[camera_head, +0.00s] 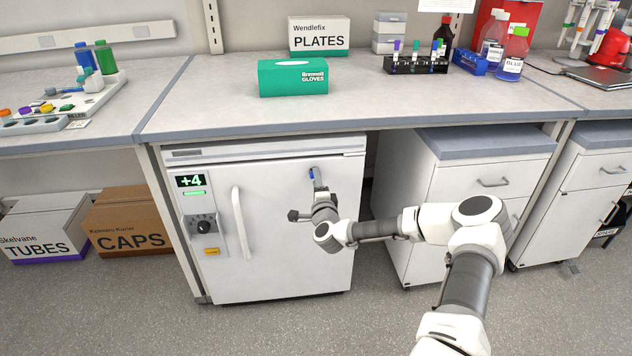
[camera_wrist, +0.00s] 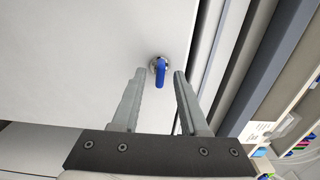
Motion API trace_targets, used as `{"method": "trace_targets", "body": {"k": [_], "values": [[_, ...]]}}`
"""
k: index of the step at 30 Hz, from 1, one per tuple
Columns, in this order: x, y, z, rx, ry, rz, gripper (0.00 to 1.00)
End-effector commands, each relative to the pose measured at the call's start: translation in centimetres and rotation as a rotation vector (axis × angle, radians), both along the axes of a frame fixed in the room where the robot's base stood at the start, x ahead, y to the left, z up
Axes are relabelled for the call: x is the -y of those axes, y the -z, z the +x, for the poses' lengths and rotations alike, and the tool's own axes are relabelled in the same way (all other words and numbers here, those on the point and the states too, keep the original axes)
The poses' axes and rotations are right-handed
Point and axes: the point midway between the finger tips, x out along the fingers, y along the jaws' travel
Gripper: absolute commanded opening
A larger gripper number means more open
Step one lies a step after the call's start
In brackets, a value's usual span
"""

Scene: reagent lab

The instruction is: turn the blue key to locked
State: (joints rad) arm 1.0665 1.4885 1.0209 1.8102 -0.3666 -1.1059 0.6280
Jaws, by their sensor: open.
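The blue key (camera_head: 311,173) sits in a lock near the upper right corner of the white fridge door (camera_head: 275,215). In the wrist view the blue key (camera_wrist: 160,71) stands out from a round metal lock (camera_wrist: 155,62) and shows between the far ends of my fingers. My gripper (camera_wrist: 160,78) is open, with one finger on each side of the key and a gap on both sides. In the head view my gripper (camera_head: 318,183) is close to the key and partly hides the lock area. I cannot tell any lock markings.
The fridge has a vertical handle (camera_head: 241,222) and a panel reading +4 (camera_head: 189,181) at its left. The bench top (camera_head: 385,103) overhangs above it. A white drawer cabinet (camera_head: 465,190) stands to the right, with a narrow gap between. My arm crosses in front of that cabinet.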

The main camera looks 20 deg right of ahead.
Motion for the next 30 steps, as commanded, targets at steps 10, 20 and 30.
{"method": "trace_targets", "body": {"k": [10,20,30], "values": [[0.33,-0.03,1.25,0.000,0.000,0.001,0.44],[0.31,-0.02,1.21,0.000,-0.001,0.001,0.10],[0.30,-0.02,1.19,0.000,-0.001,0.000,0.00]]}}
